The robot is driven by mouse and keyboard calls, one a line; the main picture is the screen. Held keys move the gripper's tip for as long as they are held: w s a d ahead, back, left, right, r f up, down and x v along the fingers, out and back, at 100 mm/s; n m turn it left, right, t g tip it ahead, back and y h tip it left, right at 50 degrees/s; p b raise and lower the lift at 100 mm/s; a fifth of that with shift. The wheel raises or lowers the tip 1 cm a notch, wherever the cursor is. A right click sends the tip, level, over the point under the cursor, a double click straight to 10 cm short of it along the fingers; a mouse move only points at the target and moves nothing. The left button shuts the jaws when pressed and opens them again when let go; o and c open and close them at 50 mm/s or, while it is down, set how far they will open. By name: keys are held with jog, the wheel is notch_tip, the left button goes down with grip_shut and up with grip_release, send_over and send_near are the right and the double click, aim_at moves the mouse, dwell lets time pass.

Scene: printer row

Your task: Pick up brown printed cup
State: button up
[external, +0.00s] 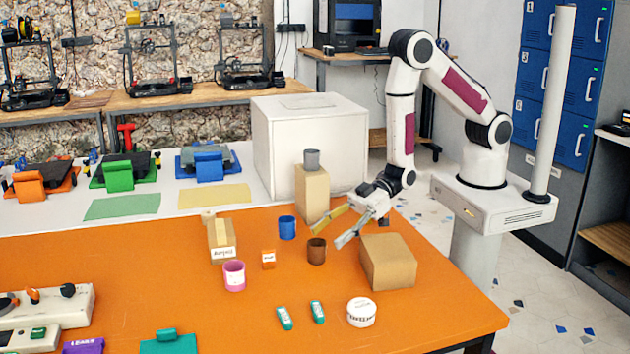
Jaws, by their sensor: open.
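The brown printed cup (317,251) stands upright on the orange table (420,330), right of the middle of the picture. My gripper (325,232) is open, its two long fingers pointing left and down. The fingertips are close to the cup, just above and to the right of its rim in the picture. I cannot tell whether either finger touches the cup. Nothing shows between the fingers.
A cardboard box (388,262) stands right of the cup. A tall box (311,192) with a grey cup (311,159) on top stands behind.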

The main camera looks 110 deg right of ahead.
aim_at(310, 250)
jog(key=shift+x, duration=2.6)
jog(key=c, duration=1)
